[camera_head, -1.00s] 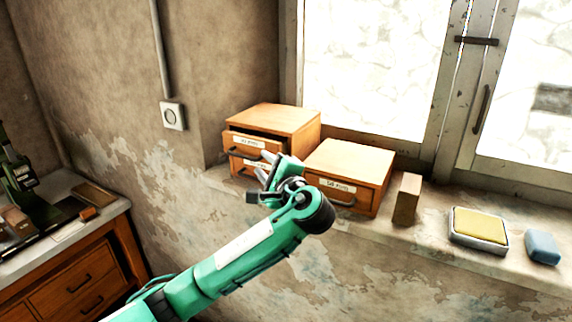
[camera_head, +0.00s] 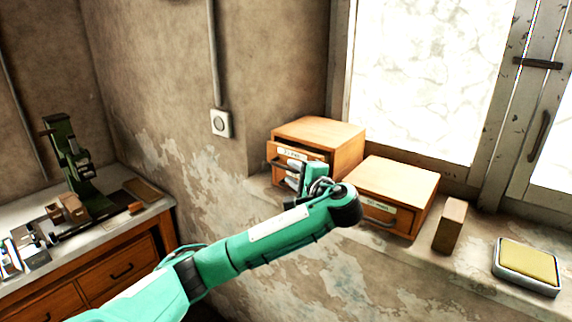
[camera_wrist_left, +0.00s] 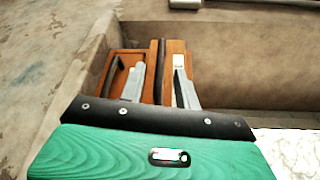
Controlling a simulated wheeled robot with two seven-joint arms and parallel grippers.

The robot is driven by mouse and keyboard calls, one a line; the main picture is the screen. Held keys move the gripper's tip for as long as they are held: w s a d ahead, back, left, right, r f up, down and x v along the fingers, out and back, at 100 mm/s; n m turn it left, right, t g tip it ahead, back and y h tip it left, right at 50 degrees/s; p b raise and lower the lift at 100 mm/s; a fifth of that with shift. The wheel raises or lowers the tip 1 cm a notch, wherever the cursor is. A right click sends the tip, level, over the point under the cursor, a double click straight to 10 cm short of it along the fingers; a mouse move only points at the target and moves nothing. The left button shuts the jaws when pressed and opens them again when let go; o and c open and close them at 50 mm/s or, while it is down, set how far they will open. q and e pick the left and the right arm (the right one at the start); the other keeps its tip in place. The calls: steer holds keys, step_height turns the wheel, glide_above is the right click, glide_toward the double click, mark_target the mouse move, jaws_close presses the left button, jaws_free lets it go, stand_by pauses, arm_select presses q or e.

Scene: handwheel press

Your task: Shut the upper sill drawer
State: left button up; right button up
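The small two-drawer wooden cabinet (camera_head: 345,150) stands at the left end of the window sill. Its upper drawer (camera_head: 291,153) has a white label and a handle, and seems to stand out a little, with a dark gap above its front. My left gripper (camera_head: 297,180) is in front of the cabinet and partly hides the lower drawer. In the left wrist view the two fingers (camera_wrist_left: 162,85) are apart, with the wooden drawer fronts and a dark strip behind or between them. I cannot tell whether they touch. My right gripper is not in view.
A single-drawer wooden box (camera_head: 396,186) stands right beside the gripper. Farther right are a wooden block (camera_head: 450,226) and a tray with a yellow pad (camera_head: 527,264). A workbench (camera_head: 120,250) with a green press (camera_head: 72,155) is at the left.

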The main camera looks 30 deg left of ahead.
mark_target(288, 169)
arm_select(q)
steer(key=shift+p+x, duration=0.5)
steer(key=shift+x, duration=1.7)
steer(key=shift+c, duration=0.2)
jaws_close()
